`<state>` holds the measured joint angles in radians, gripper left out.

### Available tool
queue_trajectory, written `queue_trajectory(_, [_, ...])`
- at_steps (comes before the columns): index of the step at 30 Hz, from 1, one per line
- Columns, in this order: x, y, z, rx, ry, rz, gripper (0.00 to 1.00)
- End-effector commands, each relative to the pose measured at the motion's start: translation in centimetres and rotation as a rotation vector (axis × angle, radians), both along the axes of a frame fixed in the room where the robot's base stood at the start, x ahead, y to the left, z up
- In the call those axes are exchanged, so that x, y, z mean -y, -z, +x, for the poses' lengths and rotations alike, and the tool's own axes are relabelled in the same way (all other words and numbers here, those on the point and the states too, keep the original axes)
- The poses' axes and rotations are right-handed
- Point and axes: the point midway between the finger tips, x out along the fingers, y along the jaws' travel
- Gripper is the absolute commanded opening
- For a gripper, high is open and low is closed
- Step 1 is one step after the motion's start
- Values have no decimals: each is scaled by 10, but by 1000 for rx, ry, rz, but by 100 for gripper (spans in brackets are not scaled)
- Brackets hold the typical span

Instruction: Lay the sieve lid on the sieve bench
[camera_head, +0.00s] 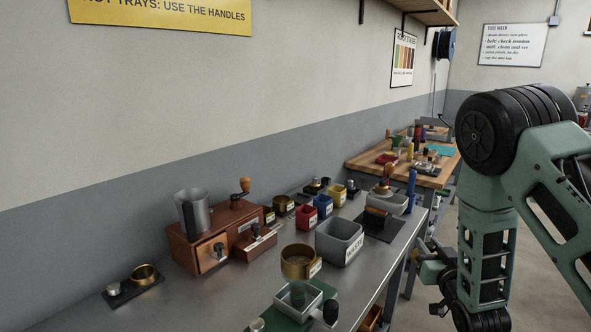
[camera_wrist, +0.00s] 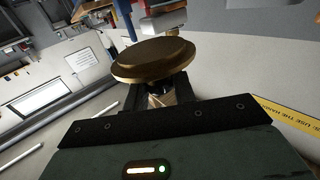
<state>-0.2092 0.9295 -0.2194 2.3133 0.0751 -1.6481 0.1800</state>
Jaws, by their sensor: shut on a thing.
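My gripper (camera_wrist: 162,96) is shut on a round brass lid (camera_wrist: 155,58), which I take as the sieve lid. The lid shows its broad stepped disc in the wrist view, and its gripped part is mostly hidden between the fingers. In the head view my arm stands at the right, in front of the benches; the lid cannot be made out there. A steel bench (camera_head: 215,300) runs along the wall and carries a brass sieve (camera_head: 300,262) with grounds or beans inside. A wooden-topped bench (camera_head: 437,180) stands beyond it. I cannot tell which is the sieve bench.
A grey bin (camera_head: 339,241) stands behind the sieve, near red (camera_head: 307,217), blue and yellow boxes. A wooden drawer box (camera_head: 215,238) with a metal cup stands by the wall. Floor at right is open.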

Motion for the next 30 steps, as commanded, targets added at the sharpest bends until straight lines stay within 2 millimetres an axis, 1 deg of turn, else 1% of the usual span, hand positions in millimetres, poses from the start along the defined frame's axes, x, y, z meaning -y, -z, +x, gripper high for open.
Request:
queue_trajectory(5, [-6,32,-11,-7,16,-3,3])
queue_trajectory(8, [-13,60,-24,-10,31,-6,3])
queue_trajectory(12, [-18,100,-48,-9,60,-8,3])
queue_trajectory(15, [-19,126,-67,-8,78,-9,3])
queue_trajectory(19, [-17,154,-97,-7,93,-11,3])
queue_trajectory(21, [-13,164,-112,-5,92,-13,3])
queue_trajectory(24, [-7,172,-131,-5,77,-13,3])
queue_trajectory(27, [-3,172,-145,-2,50,-10,3])
queue_trajectory(30, [0,170,-152,-1,24,-7,3])
